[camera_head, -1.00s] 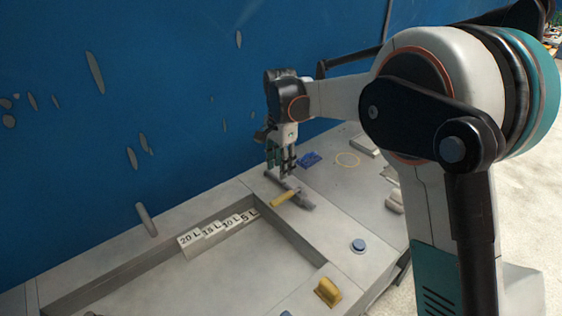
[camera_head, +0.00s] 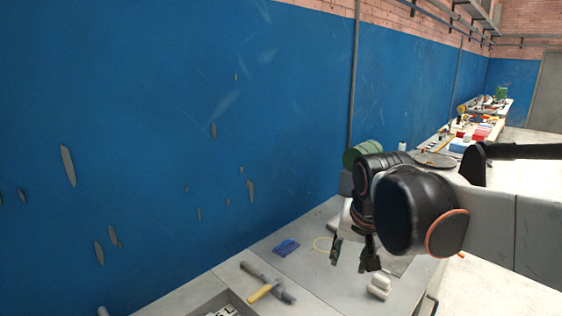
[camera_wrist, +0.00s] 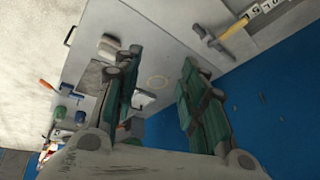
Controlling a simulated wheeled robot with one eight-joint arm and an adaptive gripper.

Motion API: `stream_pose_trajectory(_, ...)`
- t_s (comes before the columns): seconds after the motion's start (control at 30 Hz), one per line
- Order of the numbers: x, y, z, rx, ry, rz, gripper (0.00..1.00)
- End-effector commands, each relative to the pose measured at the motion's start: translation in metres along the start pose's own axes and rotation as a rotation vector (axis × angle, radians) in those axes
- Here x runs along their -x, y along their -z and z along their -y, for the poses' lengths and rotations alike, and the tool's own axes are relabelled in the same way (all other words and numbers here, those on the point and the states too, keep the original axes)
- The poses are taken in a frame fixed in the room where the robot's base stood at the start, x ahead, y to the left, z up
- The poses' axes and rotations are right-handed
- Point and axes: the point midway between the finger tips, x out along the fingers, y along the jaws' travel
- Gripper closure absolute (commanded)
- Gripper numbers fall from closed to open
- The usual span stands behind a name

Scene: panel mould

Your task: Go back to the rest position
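My gripper (camera_head: 352,255) is raised above the right part of the grey table (camera_head: 318,284), with its fingers pointing down. In the wrist view its two green finger pads (camera_wrist: 160,100) stand well apart with nothing between them. My arm reaches in from the right edge of the head view. A hammer-like tool with a yellow handle (camera_head: 260,293) lies on the table to the left of the gripper. It also shows at the top right of the wrist view (camera_wrist: 235,28).
A blue object (camera_head: 286,248) and a yellow ring mark (camera_head: 322,244) are on the table left of the gripper. A pale block (camera_head: 379,287) lies near the right edge. The blue wall (camera_head: 200,130) runs behind. Benches with tools (camera_head: 480,128) stand farther back.

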Motion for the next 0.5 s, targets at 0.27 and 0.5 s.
stream_pose_trajectory(0.27, 0.015, -0.066, -0.054, 0.148, 0.028, -0.091, 0.62)
stream_pose_trajectory(0.5, 0.011, -0.117, -0.089, 0.264, 0.034, -0.168, 0.62)
